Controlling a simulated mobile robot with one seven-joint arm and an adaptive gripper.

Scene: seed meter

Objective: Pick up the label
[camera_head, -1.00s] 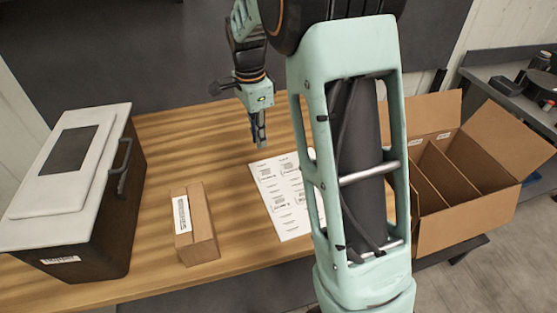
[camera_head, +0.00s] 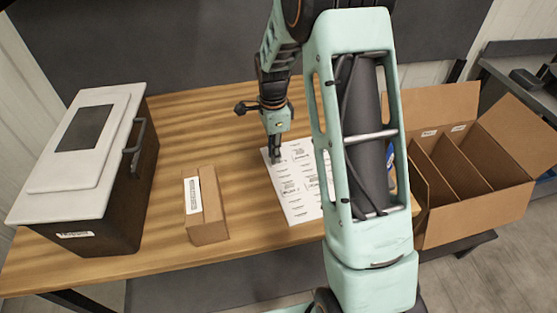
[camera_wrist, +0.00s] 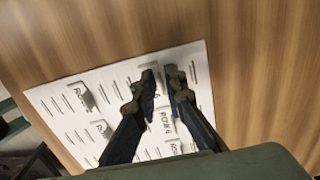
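A white label sheet (camera_head: 292,203) lies flat on the wooden table, partly hidden behind my arm. In the wrist view, the sheet (camera_wrist: 60,94) carries several labels that look raised or curled, such as one marked ROW (camera_wrist: 80,97). A label reading ROW 4 (camera_wrist: 164,122) shows between my fingers. Another label (camera_wrist: 152,70) is partly covered by the fingertips. My gripper (camera_head: 275,158) points down over the sheet's upper left part. In the wrist view, my gripper (camera_wrist: 162,82) has a narrow gap between its fingertips, with no clear grip on a label. Contact cannot be told.
A small cardboard box (camera_head: 207,212) with a white label stands left of the sheet. A dark case with a white lid (camera_head: 70,190) is at the far left. An open divided carton (camera_head: 480,212) stands at the right. The table behind the small box is clear.

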